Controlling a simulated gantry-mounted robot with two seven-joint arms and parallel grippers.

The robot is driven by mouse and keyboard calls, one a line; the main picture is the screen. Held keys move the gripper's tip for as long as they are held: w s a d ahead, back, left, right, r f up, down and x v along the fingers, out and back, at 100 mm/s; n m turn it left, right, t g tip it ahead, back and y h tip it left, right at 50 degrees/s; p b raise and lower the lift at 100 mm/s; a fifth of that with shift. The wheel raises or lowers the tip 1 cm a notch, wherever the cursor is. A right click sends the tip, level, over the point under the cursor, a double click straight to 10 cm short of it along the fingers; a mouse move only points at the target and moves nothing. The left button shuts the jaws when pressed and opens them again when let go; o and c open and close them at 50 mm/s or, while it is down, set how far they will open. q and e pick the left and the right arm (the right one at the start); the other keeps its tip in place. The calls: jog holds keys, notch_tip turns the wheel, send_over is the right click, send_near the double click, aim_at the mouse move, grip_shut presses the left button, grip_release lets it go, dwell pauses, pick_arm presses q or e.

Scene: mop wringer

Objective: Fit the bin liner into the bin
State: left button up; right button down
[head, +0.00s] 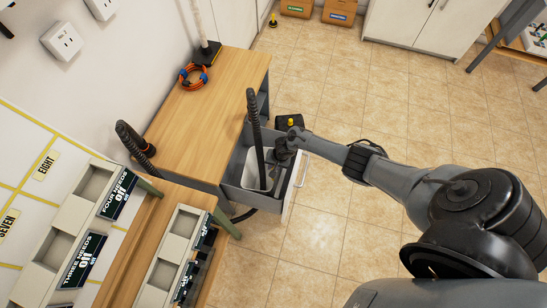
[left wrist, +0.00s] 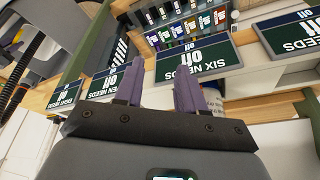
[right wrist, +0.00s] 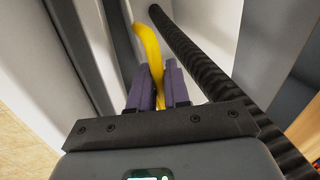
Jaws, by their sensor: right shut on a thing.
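A light bin (head: 253,168) stands inside the open grey drawer (head: 236,192) under the wooden worktop. My right gripper (right wrist: 158,75) reaches down at the bin and drawer. Its purple fingers are shut on a curved yellow strip (right wrist: 149,42), which sticks up past the fingertips beside pale walls. I cannot tell whether the strip is part of the bin liner, and I cannot make out a liner elsewhere. My left gripper (left wrist: 158,92) shows only in the left wrist view. Its fingers are wide apart and empty, in front of the dark label signs.
A black ribbed hose (head: 256,125) rises from the drawer, close to my right gripper. The wooden worktop (head: 197,125) holds an orange cable coil (head: 193,76). Label racks (head: 78,230) stand at the left.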

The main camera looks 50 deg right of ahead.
jog(key=c, duration=1)
grip_release()
